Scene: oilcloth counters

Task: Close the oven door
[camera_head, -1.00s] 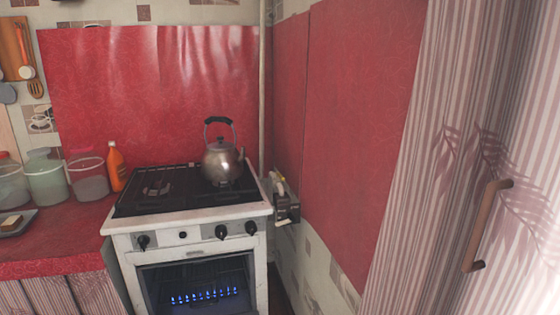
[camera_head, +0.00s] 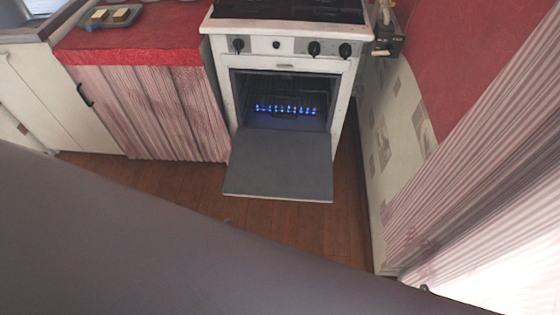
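The oven (camera_head: 341,92) is a white stove with black knobs, standing against the back between the red counter and the right wall. Its door (camera_head: 279,165) is a grey panel that hangs open, folded down and out toward me. Inside the dark cavity (camera_head: 287,88) a row of small blue flames burns. Neither of my grippers shows in the head view. A large dark grey shape, which I take to be part of my own body, covers the lower left and bottom of the view.
A red-topped counter (camera_head: 140,36) with a striped pink curtain front (camera_head: 160,112) stands left of the oven. A tray (camera_head: 92,22) lies on it. Wooden floor (camera_head: 310,228) is clear before the door.

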